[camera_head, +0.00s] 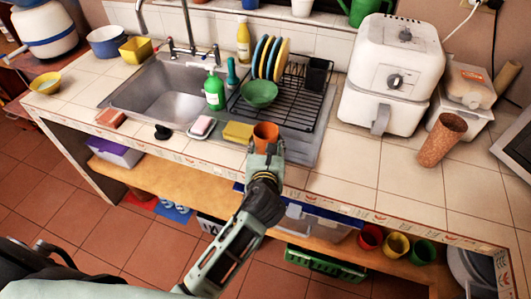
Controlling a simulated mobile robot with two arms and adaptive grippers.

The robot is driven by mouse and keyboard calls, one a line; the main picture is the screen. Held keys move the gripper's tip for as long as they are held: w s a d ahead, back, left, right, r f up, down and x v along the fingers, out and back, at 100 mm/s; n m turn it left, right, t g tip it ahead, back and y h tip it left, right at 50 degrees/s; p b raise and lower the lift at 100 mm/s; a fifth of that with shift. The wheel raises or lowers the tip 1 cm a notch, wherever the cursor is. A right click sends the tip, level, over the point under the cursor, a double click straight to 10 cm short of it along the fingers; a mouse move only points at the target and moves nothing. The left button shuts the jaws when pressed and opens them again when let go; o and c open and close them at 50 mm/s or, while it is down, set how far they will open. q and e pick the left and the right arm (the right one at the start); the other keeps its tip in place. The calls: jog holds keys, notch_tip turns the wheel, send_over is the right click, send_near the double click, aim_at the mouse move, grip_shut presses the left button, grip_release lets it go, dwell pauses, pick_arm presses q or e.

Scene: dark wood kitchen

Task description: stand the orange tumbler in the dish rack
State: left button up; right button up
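The orange tumbler (266,131) is upright at the front of the counter, just in front of the dish rack. My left gripper (266,149) is at its near side, with its fingers close about the lower part, which they partly hide. I cannot tell whether the fingers press on it, or whether its base touches the counter. The black wire dish rack (295,106) stands on a grey drainboard right of the sink. It holds several upright plates (269,58), a green bowl (260,94) and a dark holder (318,74). My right gripper is not in view.
A yellow sponge (238,132) lies close left of the tumbler; a soap dish (199,128) and green soap bottle (213,90) are farther left. A white air fryer (391,75) stands right of the rack, with a brown cup (442,138) beyond. The rack's front right looks bare.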

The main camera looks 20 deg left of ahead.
pick_arm(q)
jog(key=shift+f, duration=1)
jog(key=shift+f, duration=0.1)
jog(key=o, duration=1.3)
jog(key=shift+c, duration=0.2)
